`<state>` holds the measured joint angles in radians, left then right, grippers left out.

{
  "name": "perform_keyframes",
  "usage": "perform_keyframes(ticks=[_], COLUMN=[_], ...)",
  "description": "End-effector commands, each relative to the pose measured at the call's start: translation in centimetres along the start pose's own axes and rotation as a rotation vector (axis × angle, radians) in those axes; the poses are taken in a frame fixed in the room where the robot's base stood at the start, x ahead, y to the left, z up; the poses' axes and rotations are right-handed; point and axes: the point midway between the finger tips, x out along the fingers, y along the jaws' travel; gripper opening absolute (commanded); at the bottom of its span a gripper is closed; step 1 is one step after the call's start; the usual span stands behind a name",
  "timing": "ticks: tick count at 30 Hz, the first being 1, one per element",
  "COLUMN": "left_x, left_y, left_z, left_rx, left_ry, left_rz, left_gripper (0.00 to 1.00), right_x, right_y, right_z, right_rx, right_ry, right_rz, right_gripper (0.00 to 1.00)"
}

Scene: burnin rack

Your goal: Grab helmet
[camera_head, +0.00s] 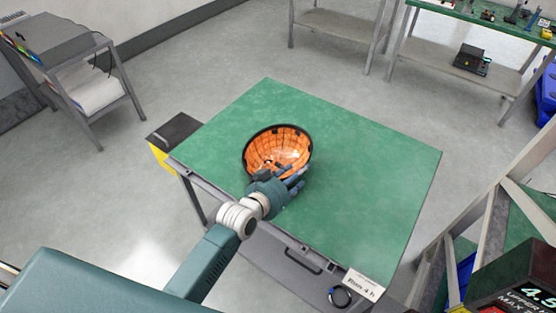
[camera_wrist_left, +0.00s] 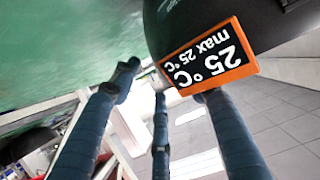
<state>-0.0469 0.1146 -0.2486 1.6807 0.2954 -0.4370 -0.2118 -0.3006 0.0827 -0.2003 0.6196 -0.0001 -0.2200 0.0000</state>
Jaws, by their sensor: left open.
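The helmet (camera_head: 280,146) lies on the green table like an upturned bowl, with a black rim and an orange, grid-patterned inside. In the left wrist view a dark rounded shell (camera_wrist_left: 180,25), apparently its outside, fills the top middle. It carries an orange-bordered label (camera_wrist_left: 208,56) reading 25 °C. My left gripper (camera_head: 280,182) is at the helmet's near side, partly overlapping it in the head view. Its blue fingers (camera_wrist_left: 160,92) are spread open, and one finger passes close below the label. Whether it touches the shell I cannot tell. My right gripper is not in view.
The green table (camera_head: 370,170) is otherwise largely clear. A drawer handle, a sign (camera_head: 361,284) and a black cable loop (camera_head: 340,296) are at its front. A black and yellow box (camera_head: 173,134) stands at the left corner. Metal frame posts (camera_head: 490,225) rise at right.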

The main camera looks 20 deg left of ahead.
Motion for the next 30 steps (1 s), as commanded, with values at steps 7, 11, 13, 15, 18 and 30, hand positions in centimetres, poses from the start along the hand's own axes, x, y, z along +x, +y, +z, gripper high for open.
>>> perform_keyframes(ticks=[7, 11, 13, 15, 18, 30], left_x=[3.6, 5.0, 5.3, 5.4, 5.4, 5.4], left_y=[0.0, 0.0, 0.0, 0.0, 0.0, 0.0], left_z=[-0.2, -0.1, -0.1, -0.1, 0.0, 0.0], left_rx=[0.000, 0.001, 0.001, 0.001, 0.001, 0.000], left_ry=[0.000, 0.000, 0.000, 0.000, 0.000, -0.001], left_rz=[0.001, 0.001, 0.001, 0.000, 0.000, 0.000], left_gripper=[0.44, 0.44, 0.44, 0.44, 0.44, 0.00], right_x=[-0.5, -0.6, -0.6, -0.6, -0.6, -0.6], right_y=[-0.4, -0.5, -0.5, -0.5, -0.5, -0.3], right_z=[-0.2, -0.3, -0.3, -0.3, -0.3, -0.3], right_rx=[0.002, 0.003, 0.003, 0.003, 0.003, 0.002], right_ry=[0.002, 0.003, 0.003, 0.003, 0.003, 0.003], right_rz=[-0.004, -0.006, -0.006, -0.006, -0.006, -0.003], right_gripper=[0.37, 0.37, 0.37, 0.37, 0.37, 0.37])
